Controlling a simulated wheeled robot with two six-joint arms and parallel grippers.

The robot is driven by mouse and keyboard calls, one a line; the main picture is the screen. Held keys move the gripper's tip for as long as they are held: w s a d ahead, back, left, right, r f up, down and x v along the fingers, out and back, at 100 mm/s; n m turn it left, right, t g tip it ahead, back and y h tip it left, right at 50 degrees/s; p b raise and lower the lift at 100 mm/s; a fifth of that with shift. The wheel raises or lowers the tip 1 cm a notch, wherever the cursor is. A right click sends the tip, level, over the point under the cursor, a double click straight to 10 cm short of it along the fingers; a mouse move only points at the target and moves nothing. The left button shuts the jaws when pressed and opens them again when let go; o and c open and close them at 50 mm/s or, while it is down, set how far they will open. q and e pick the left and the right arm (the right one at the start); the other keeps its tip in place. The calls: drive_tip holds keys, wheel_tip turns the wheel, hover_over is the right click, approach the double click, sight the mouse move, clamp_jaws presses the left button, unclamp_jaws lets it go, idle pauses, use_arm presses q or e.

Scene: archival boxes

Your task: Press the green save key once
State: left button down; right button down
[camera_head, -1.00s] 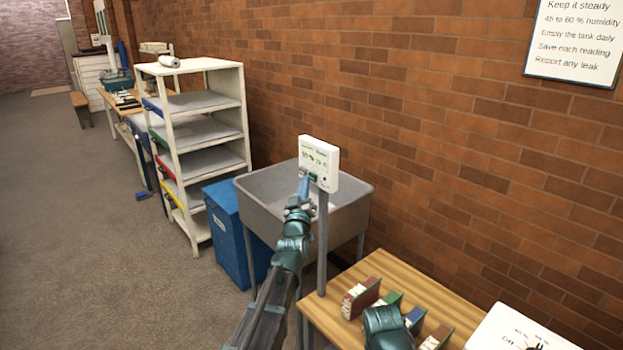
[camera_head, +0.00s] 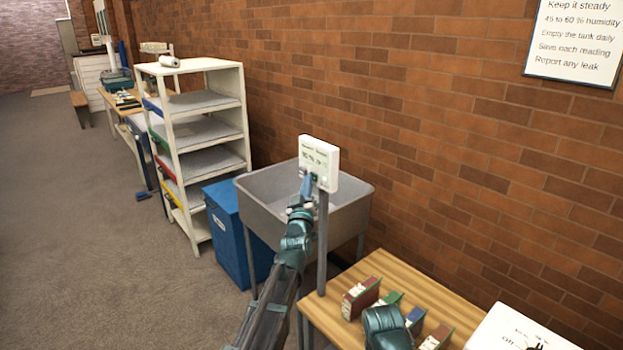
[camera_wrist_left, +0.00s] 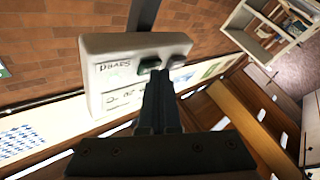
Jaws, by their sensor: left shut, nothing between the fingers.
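The white logger box (camera_head: 321,153) is mounted on a grey post in front of the sink. Its small display carries dark text, and in the left wrist view the box (camera_wrist_left: 108,75) appears upside down with a word that looks like "Saved". The green save key (camera_wrist_left: 150,63) is on its face, right at the fingertips. My left gripper (camera_head: 306,186) is shut and empty, its tips at the lower part of the box. The fingers (camera_wrist_left: 159,78) cover part of the face, and I cannot tell whether they touch the key. A dark grey key or knob (camera_wrist_left: 177,65) sits beside it.
A grey sink (camera_head: 262,189) stands behind the post, with a blue bin (camera_head: 226,235) to its left. A wooden table (camera_head: 330,312) at front right holds several small books. A white shelf (camera_head: 205,125) stands farther back. A brick wall is behind.

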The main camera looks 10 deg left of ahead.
idle(0.3)
use_arm(q)
drive_tip(key=shift+s+a, duration=0.5)
drive_tip(key=shift+s, duration=0.2)
drive_tip(key=shift+s+a, duration=0.8)
drive_tip(key=shift+s, duration=0.2)
drive_tip(key=shift+s+a, duration=0.75)
drive_tip(key=shift+s, duration=0.25)
drive_tip(key=s+d+f+m+g+h+p, duration=0.25)
drive_tip(key=s+d+f+g, duration=0.25)
drive_tip(key=d+f, duration=0.25)
drive_tip(key=s+d+f+m+g+h+p, duration=0.1)
drive_tip(key=s+d+f+m+g, duration=0.25)
drive_tip(key=d+f+g, duration=0.35)
drive_tip(key=s+d+f+m+g+y+p, duration=0.1)
drive_tip(key=s+f+g, duration=0.1)
drive_tip(key=s, duration=0.6)
drive_tip(key=s+d+f+m+g+y+p, duration=0.1)
drive_tip(key=s+g, duration=0.3)
drive_tip(key=s, duration=0.5)
drive_tip(key=s+f+m+g+y+p, duration=0.1)
drive_tip(key=s+f+m+g, duration=0.1)
drive_tip(key=s, duration=0.6)
drive_tip(key=shift+s+d+f+g, duration=0.3)
drive_tip(key=shift+d+f+g, duration=0.1)
drive_tip(key=shift+f+g, duration=0.5)
